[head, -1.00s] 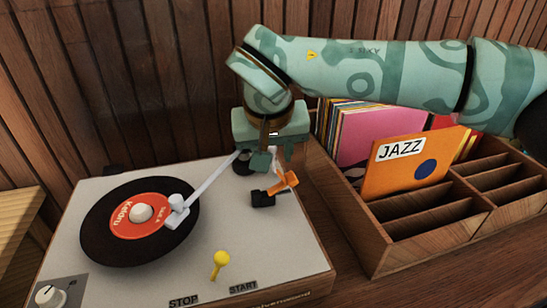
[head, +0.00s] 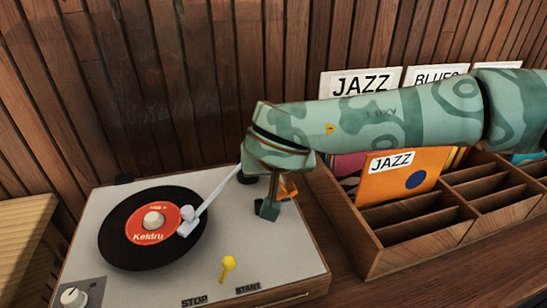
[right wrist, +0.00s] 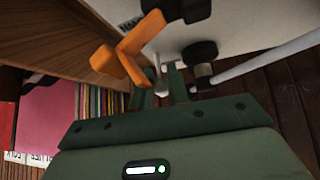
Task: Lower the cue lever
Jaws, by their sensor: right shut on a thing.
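The orange cue lever (head: 289,190) stands at the right rear of the grey turntable (head: 120,285), partly hidden behind my right gripper (head: 268,208). The lever (right wrist: 122,55) shows bent in the right wrist view, with its black base at the top. My right gripper (right wrist: 160,85) is shut on the lever, its fingers close by the lever's lower end; the exact contact is hard to see. The white tonearm (head: 212,199) reaches over the black record (head: 120,235), its head beside the red label. Whether the needle touches cannot be told. My left gripper is not in view.
A yellow-knobbed lever (head: 227,263) stands near the STOP and START labels at the turntable's front. A wooden record crate (head: 400,262) with sleeves and empty compartments stands close on the right. A slatted wooden wall (head: 150,90) is behind.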

